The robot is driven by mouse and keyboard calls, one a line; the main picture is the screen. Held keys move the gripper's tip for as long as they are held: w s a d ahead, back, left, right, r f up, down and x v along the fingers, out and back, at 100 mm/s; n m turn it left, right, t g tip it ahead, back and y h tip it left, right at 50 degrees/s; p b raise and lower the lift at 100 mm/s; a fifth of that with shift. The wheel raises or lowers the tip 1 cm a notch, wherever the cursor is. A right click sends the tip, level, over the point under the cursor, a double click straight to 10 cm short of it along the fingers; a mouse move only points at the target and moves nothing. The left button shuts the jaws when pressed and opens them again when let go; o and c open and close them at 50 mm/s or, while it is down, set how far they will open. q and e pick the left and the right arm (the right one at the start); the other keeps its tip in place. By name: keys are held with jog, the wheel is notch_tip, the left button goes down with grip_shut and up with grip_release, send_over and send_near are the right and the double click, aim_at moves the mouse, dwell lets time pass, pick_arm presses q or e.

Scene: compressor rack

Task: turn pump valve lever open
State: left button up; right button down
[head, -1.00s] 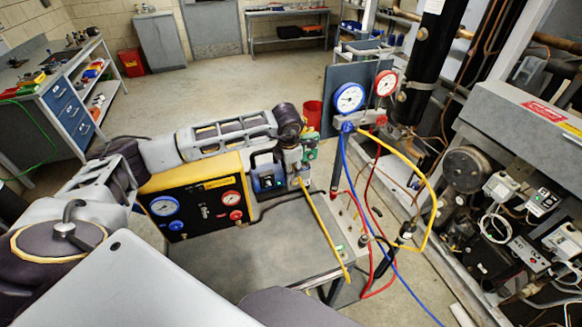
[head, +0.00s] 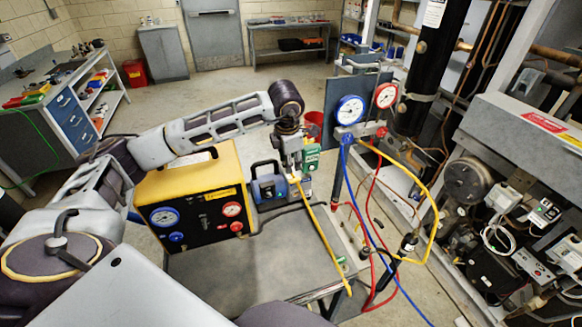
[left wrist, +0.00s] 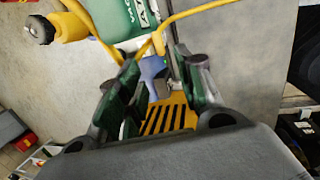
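The blue pump (head: 268,188) stands beside the yellow box with gauges. My left gripper (head: 294,172) points down at the pump's right end, near a green part (head: 311,158) and the yellow hose. In the left wrist view, my left gripper (left wrist: 157,62) has its dark fingers apart. A blue piece (left wrist: 152,68), possibly the valve lever, shows between the fingertips; I cannot tell whether they touch it. The green part (left wrist: 120,18) with white letters lies just ahead, with the yellow hose (left wrist: 185,14) passing close by. My right gripper is not in view.
The yellow box (head: 195,200) stands left of the pump on a grey cart top (head: 215,275). A gauge manifold (head: 355,131) with blue, red and yellow hoses hangs at the right. The compressor rack (head: 530,125) fills the far right.

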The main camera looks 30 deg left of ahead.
pick_arm(q)
jog(key=shift+v, duration=0.75)
